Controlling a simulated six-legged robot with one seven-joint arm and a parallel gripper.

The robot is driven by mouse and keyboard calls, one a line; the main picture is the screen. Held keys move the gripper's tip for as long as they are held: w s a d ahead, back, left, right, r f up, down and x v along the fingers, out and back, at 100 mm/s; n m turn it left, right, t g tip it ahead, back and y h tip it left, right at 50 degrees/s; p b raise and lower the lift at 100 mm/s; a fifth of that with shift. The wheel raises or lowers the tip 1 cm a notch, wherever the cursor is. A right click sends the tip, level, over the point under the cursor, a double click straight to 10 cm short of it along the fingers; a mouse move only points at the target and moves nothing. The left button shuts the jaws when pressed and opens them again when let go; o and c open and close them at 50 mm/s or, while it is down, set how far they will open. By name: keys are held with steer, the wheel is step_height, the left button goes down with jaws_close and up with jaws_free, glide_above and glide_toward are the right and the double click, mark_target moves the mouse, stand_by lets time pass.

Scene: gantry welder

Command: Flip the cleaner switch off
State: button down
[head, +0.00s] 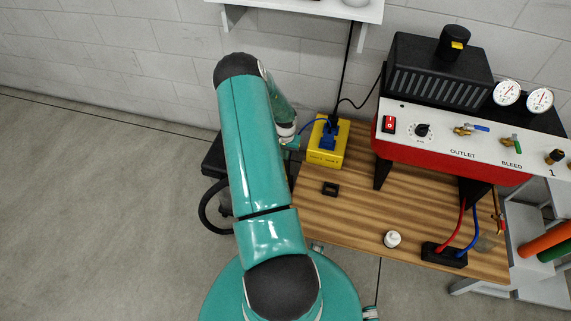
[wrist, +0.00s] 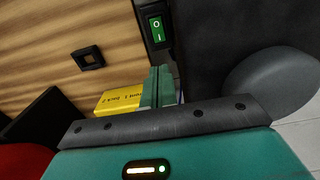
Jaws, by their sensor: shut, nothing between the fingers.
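A green rocker switch (wrist: 157,30) marked O and I sits in a black frame on a dark body (wrist: 215,45) in the wrist view. My gripper (wrist: 160,72) is shut and empty, its green fingers just below the switch in that picture. I cannot tell whether the tips touch the switch frame. In the head view a black unit (head: 213,158) with a hose stands left of the wooden table, partly hidden by my arm; its switch is not visible there. My gripper (head: 290,144) shows only in part near the table's left edge.
A yellow box (head: 325,157) with a plug sits on the table (head: 330,215). Nearby are a small black square frame (head: 331,189) and a white bottle (head: 392,239). A red and white panel (head: 440,140) with a red switch (head: 389,125) and gauges stands right. Floor at left is clear.

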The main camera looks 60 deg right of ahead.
step_height(320, 180, down, 13)
steer(key=shift+f, duration=0.1)
stand_by(0.3)
steer(key=shift+f, duration=0.25)
stand_by(0.4)
steer(key=shift+s+a+r, duration=0.1)
steer(key=shift+a+r, duration=0.3)
steer(key=shift+a, duration=0.25)
